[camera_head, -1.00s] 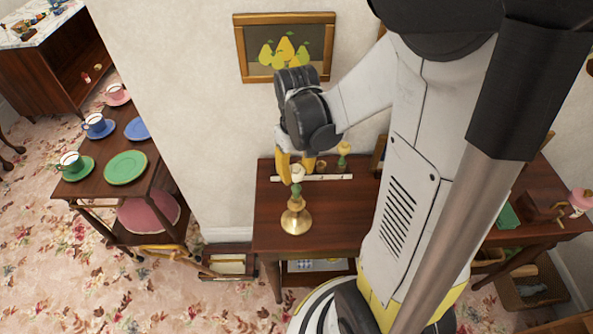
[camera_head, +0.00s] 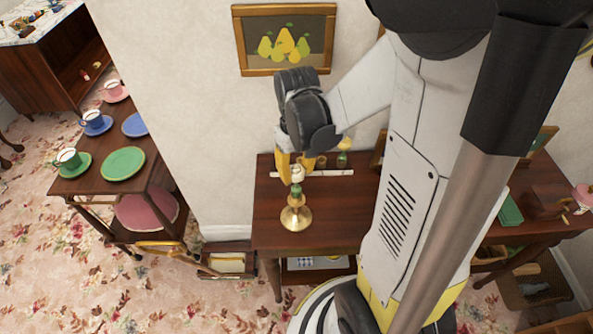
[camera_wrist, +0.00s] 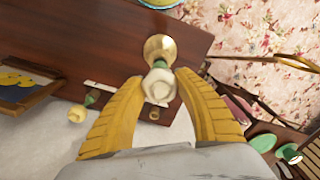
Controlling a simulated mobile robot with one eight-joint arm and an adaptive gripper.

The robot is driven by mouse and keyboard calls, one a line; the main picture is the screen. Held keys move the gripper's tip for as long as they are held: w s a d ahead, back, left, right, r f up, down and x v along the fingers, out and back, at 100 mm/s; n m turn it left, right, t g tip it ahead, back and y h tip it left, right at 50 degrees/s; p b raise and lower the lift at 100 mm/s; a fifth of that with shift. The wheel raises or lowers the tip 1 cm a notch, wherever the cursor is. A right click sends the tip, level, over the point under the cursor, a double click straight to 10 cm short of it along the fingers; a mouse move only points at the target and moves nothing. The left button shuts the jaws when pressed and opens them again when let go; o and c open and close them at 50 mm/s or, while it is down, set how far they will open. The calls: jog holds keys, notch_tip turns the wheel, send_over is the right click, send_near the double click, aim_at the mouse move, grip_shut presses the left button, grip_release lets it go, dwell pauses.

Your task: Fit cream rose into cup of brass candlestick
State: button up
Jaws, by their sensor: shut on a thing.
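The cream rose (camera_head: 298,172) has a pale head and a short green stem below it. It is upright over the brass candlestick (camera_head: 295,217), which stands on the dark wooden table. The stem lines up with the candlestick's top in the head view; I cannot tell whether it is inside the cup. My gripper (camera_head: 295,168) is shut on the cream rose, with yellow fingers on either side. In the wrist view the rose head (camera_wrist: 159,86) sits between the fingertips of my gripper (camera_wrist: 160,80) and covers the cup; the candlestick's round brass base (camera_wrist: 160,46) shows beyond.
A yellow rose with a green stem (camera_head: 343,158) stands behind, beside a pale strip (camera_head: 325,173) and a small brown round thing (camera_head: 320,162). The table's front area (camera_head: 335,225) is clear. The wall with a pear picture (camera_head: 285,40) is close behind.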

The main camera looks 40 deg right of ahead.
jog(key=shift+f+b, duration=0.45)
jog(key=shift+f, duration=0.15)
jog(key=o, duration=1)
jog(key=shift+r, duration=0.1)
notch_tip(320, 180, up, 12)
jog(key=s+a+f+t+b, duration=0.2)
jog(key=a+t+b, duration=0.1)
jog(key=a, duration=0.2)
jog(key=s+a+f+t+b, duration=0.1)
jog(key=a+f+t+b, duration=0.1)
jog(key=a, duration=0.4)
jog(key=shift+s+a+n+t+b, duration=0.25)
jog(key=shift+s+n+t+b, duration=0.25)
jog(key=shift+t, duration=0.5)
